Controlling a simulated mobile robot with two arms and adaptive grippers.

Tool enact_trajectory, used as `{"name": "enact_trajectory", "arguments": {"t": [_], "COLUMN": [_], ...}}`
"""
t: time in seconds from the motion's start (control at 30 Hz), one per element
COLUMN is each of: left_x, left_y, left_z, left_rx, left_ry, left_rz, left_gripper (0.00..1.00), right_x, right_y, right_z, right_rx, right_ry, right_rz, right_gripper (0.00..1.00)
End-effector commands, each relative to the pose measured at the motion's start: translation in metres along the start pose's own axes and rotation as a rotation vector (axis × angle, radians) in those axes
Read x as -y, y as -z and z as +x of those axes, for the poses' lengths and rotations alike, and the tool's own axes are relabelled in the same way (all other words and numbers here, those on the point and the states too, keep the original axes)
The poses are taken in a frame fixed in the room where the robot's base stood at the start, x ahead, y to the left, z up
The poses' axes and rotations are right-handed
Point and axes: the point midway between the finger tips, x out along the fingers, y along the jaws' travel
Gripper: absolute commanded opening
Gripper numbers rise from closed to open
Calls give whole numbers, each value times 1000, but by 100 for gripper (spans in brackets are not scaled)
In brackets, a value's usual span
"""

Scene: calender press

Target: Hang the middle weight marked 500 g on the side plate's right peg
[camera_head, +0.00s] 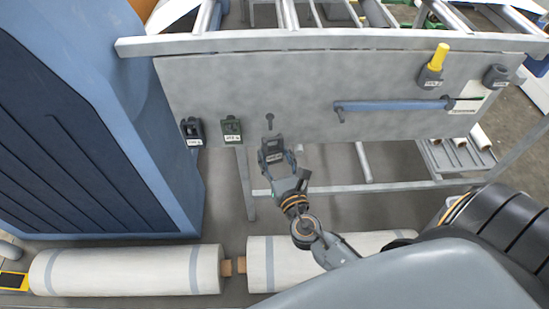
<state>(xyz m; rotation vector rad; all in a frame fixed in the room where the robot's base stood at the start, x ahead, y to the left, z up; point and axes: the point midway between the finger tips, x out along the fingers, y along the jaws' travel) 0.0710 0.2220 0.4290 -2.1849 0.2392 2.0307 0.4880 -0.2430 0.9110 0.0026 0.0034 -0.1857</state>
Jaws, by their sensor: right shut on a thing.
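The side plate (330,75) is a broad grey panel across the upper view. My right gripper (273,160) is shut on a dark grey weight (272,145) in front of the plate's lower edge. The weight has a small pale label, too small to read. Just above it, a small dark peg or keyhole shape (269,121) shows bare on the plate. To its left are a green-grey weight (231,128) and a dark weight (193,130), both labelled. Whether the held weight touches the plate is unclear. My left gripper is not in view.
On the plate's right are a blue bar (390,105), a dark block with a yellow cylinder (430,76) and another dark block (495,75). A blue cabinet (90,120) stands left. White rolls (125,270) lie below. A metal rail (330,41) runs along the plate's top.

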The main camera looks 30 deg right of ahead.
Motion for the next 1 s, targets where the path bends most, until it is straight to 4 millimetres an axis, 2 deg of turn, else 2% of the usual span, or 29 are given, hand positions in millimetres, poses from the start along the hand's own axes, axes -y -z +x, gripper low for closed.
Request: {"name": "enact_trajectory", "arguments": {"t": [0.17, 0.47, 1.0], "left_x": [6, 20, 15], "left_y": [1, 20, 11], "left_z": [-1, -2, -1], "left_rx": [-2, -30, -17], "left_ry": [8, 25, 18], "left_rz": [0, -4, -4], "left_gripper": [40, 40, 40], "right_x": [3, 7, 16], "right_y": [-1, 0, 3], "right_z": [11, 28, 58], "right_rx": [4, 6, 5], "right_ry": [0, 1, 1], "right_rz": [0, -1, -1], "right_gripper": [13, 13, 13]}}
